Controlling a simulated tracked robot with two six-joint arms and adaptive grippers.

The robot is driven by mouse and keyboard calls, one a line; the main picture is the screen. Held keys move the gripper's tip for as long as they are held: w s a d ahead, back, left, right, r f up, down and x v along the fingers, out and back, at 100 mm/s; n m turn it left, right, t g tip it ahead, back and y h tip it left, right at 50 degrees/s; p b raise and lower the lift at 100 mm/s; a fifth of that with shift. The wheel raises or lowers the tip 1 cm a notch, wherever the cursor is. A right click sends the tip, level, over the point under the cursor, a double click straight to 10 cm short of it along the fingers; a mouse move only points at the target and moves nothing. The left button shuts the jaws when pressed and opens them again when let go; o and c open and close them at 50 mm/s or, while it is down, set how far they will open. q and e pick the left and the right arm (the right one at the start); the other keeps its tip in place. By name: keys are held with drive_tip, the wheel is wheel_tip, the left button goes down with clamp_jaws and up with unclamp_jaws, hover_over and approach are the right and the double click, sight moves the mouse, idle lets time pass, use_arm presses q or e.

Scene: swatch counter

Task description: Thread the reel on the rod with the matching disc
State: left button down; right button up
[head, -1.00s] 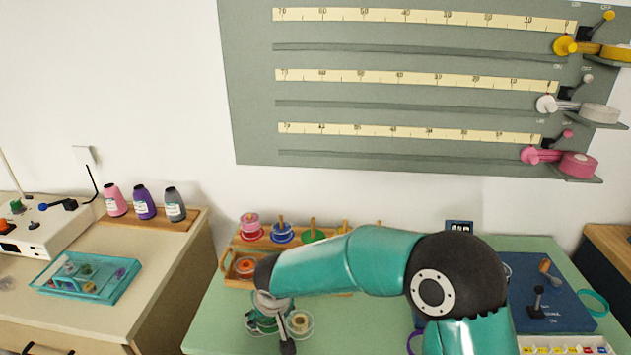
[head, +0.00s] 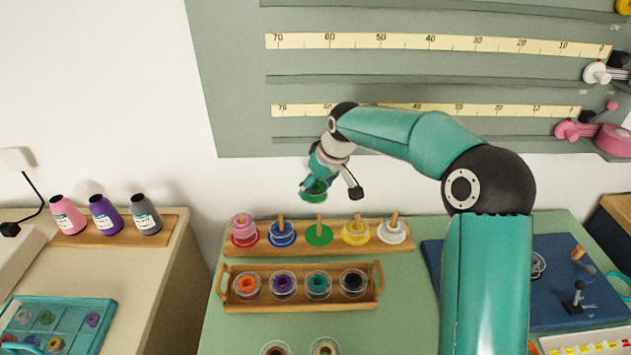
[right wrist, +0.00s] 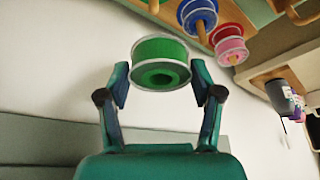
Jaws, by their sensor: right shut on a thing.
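My right gripper (head: 328,184) is shut on a green reel (head: 316,191) with clear flanges, up in the air behind and above the rod rack (head: 406,239). In the right wrist view the green reel (right wrist: 161,62) sits tilted between the two fingertips (right wrist: 160,82). Below it on the rack, the rod with the green disc (head: 319,236) stands bare. A pink reel (head: 243,224) is on the rod with the red disc, and a blue reel (head: 282,232) is on the blue one. The yellow (head: 355,238) and white (head: 391,235) positions seem to bear reels. My left gripper is out of view.
A wooden tray (head: 300,306) with several reels lies before the rack, two more reels nearer. A blue mat (head: 450,255) is at right. Thread cones (head: 105,215) stand on the left counter. The wall panel (head: 230,100) is behind my arm.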

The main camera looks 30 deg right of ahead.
sight(323, 200)
drive_tip(key=f, duration=0.1)
drive_tip(key=f+b, duration=0.2)
drive_tip(key=shift+s+d+f, duration=0.25)
drive_tip(key=shift+s+d, duration=0.05)
drive_tip(key=shift+d, duration=0.05)
drive_tip(key=shift+f+b, duration=0.85)
drive_tip(key=shift+b, duration=0.05)
drive_tip(key=shift+s, duration=0.15)
drive_tip(key=shift+f, duration=0.15)
drive_tip(key=shift+f+b, duration=1.05)
drive_tip(key=shift+f, duration=0.05)
drive_tip(key=o, duration=1.2)
drive_tip(key=shift+c, duration=0.2)
